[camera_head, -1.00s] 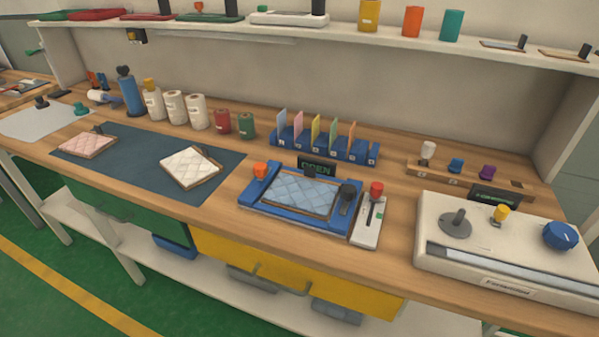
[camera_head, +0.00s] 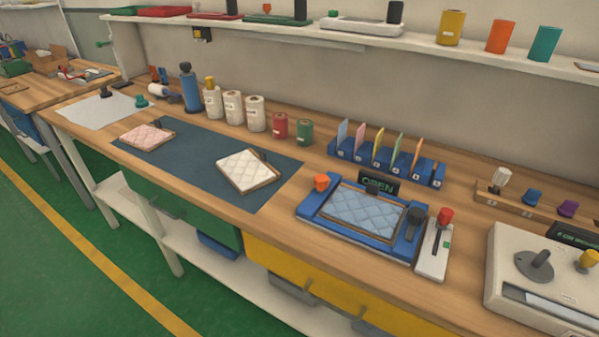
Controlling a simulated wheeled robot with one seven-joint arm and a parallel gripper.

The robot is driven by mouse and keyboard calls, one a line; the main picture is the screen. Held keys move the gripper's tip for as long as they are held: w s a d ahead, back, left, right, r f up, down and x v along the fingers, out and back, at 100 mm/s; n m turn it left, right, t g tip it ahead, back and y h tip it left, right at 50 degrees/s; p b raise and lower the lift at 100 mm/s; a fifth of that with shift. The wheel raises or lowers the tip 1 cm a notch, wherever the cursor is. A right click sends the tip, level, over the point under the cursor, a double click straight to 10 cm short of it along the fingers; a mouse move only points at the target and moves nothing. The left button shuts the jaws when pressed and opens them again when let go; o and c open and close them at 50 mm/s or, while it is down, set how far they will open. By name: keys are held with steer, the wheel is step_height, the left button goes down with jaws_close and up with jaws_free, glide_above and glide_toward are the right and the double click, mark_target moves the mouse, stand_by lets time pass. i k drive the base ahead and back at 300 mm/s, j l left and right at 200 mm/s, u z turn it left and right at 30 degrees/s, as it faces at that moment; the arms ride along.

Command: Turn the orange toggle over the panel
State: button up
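The orange toggle (camera_head: 321,182) stands at the left end of the blue frame (camera_head: 309,212) on the workbench. The frame holds a light blue quilted panel (camera_head: 362,211), which lies flat. The toggle sits beside the panel's upper left corner and does not appear to lie across it. A dark knob (camera_head: 416,216) stands at the frame's right end. A small sign (camera_head: 379,184) behind the frame reads "OPEN". My gripper is not in view.
A white block with a red-topped lever (camera_head: 440,240) stands right of the frame. A cream machine (camera_head: 540,280) is at far right. A blue rack of coloured cards (camera_head: 385,165) stands behind. Pink (camera_head: 147,136) and white (camera_head: 249,170) quilted pads lie on a dark mat (camera_head: 205,150).

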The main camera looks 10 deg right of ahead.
mark_target(321, 182)
steer(key=i+j+u, duration=0.2)
steer(key=i, duration=0.25)
steer(key=i+j+u, duration=0.25)
steer(key=i, duration=0.25)
steer(key=l, duration=0.1)
